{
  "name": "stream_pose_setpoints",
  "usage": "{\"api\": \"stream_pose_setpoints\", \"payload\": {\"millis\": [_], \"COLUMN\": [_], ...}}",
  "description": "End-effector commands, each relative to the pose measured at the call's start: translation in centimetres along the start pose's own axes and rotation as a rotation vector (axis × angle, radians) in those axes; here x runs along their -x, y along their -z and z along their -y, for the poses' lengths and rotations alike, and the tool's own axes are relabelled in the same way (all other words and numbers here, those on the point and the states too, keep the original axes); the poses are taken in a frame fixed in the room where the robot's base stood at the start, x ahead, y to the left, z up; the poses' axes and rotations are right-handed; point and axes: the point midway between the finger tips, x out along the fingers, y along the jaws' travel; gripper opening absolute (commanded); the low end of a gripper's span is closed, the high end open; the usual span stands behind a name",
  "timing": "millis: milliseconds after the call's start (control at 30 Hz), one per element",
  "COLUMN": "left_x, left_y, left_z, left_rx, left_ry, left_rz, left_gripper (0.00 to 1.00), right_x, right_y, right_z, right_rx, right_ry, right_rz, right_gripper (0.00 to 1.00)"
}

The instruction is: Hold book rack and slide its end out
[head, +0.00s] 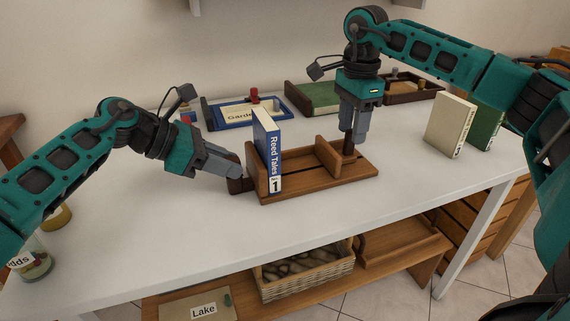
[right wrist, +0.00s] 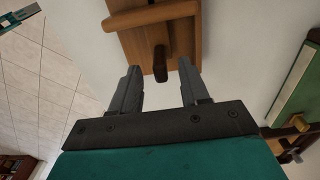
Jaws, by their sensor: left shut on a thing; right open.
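The wooden book rack (head: 310,189) stands on the white table, with a fixed-looking end on the left and a sliding end (head: 328,157) towards the right. A blue book (head: 268,150) labelled "Reed Tales 1" stands upright in it by the left end. My left gripper (head: 236,178) is shut on the rack's left side. My right gripper (head: 352,140) points down over the rack's right part. In the right wrist view its fingers (right wrist: 158,95) are open, with a dark wooden knob (right wrist: 160,64) just beyond and between the tips.
A cream book (head: 449,125) and a green book (head: 485,128) stand at the right. Several trays, one a blue tray (head: 245,112), lie along the back. A jar (head: 32,262) is at the left front. The table's front is clear.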

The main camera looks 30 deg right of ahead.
Motion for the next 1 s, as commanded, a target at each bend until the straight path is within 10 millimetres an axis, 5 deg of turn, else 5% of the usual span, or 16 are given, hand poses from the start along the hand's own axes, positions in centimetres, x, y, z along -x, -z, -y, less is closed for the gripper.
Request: {"api": "stream_pose_setpoints", "payload": {"millis": [167, 567, 1000], "left_x": [-0.1, -0.1, -0.2], "left_y": [0.3, 0.3, 0.3], "left_z": [0.0, 0.0, 0.1], "left_rx": [0.001, 0.001, 0.001], "left_ry": [0.000, 0.001, 0.002], "left_rz": [-0.007, -0.005, -0.004], "left_gripper": [0.00, 0.00, 0.00], "right_x": [1.6, 10.2, 12.0], "right_y": [-0.1, 0.0, 0.0], "right_z": [0.1, 0.0, 0.0], "right_rx": [0.000, -0.001, 0.000], "right_ry": [0.003, 0.006, 0.002], "right_rz": [0.002, 0.002, 0.001], "right_gripper": [0.45, 0.45, 0.45]}}
